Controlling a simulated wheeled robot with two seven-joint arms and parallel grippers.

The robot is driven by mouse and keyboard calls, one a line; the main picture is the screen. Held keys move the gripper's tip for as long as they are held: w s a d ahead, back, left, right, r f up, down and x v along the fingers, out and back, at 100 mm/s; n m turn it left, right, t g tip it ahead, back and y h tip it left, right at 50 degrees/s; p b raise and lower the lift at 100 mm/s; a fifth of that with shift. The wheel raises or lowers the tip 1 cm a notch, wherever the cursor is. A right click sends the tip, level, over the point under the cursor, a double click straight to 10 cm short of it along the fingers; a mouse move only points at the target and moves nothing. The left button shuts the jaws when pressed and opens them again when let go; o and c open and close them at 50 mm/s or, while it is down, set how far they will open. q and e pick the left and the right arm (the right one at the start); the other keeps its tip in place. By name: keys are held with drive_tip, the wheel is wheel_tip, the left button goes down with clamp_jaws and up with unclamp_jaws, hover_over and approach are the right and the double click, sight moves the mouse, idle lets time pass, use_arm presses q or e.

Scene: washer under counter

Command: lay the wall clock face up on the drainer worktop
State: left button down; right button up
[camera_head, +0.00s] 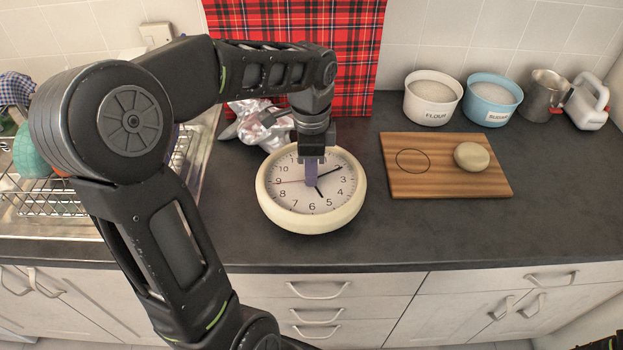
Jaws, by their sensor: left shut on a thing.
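The wall clock (335,195) is round, with a cream rim and a white face with black numerals. Its face is turned up towards me, over the dark worktop (235,238) right of the steel drainer (190,200). I cannot tell whether its underside touches the worktop. My left gripper (312,182) points down at the clock and is shut on it. A purplish finger covers part of the face; the grip at the far rim is hidden behind the gripper. My right gripper does not show clearly; only a dark piece is at the bottom right corner.
A wooden board (430,185) with a round beige item (471,156) lies right of the clock. Flour (432,98) and sugar (492,100) pots stand behind it. A crumpled shiny packet (265,125) lies behind the clock. A dish rack (45,195) stands at the left.

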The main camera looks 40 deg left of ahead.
use_arm(q)
drive_tip(key=shift+f, duration=1.8)
drive_tip(key=shift+f, duration=0.15)
drive_tip(key=c, duration=1.4)
unclamp_jaws()
wheel_tip(320, 180, up, 12)
drive_tip(key=shift+r, duration=0.15)
